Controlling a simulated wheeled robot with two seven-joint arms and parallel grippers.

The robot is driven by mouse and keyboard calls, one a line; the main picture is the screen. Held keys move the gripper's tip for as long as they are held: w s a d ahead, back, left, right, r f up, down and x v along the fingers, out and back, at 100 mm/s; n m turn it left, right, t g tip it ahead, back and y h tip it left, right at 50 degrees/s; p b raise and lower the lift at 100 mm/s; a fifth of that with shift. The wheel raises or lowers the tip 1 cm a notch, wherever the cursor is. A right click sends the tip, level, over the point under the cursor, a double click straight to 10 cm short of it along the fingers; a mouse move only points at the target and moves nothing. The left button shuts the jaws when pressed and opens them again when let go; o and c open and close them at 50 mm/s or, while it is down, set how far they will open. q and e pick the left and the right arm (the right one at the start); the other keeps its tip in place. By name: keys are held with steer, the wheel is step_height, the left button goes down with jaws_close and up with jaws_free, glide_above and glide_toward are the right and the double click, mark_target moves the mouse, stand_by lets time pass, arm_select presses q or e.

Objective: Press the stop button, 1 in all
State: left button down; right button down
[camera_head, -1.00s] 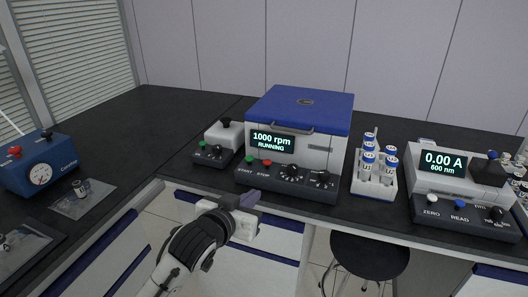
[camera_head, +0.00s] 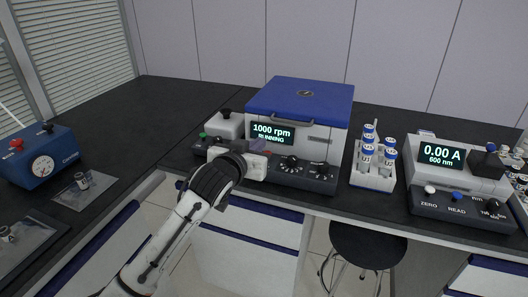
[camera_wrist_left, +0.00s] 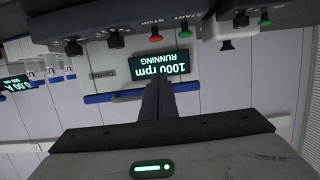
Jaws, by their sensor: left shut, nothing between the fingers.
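The centrifuge (camera_head: 318,140) has a blue lid, and its display (camera_head: 272,132) reads 1000 rpm RUNNING. The red stop button (camera_wrist_left: 155,38) shows in the left wrist view, which is upside down, with the green start button (camera_wrist_left: 185,33) beside it. In the head view my left gripper hides both buttons. My left gripper (camera_head: 262,147) is shut and empty, just in front of the centrifuge's control strip. In the wrist view its fingertips (camera_wrist_left: 158,82) appear over the lower edge of the display, apart from the stop button. My right gripper is out of view.
A small device (camera_head: 226,127) stands left of the centrifuge. A tube rack (camera_head: 373,178) and a photometer (camera_head: 455,187) stand to the right. A blue gauge box (camera_head: 42,157) sits at the far left. A stool (camera_head: 368,245) stands below the bench.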

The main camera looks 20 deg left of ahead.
mark_target(271, 141)
arm_select(q)
steer(key=x, duration=0.4)
steer(key=shift+w, duration=0.4)
step_height(271, 141, down, 3)
steer(key=shift+r, duration=0.15)
steer(key=shift+f, duration=0.75)
steer(key=shift+s+f+b, duration=0.1)
steer(key=shift+f+b, duration=0.3)
steer(key=shift+f, duration=0.65)
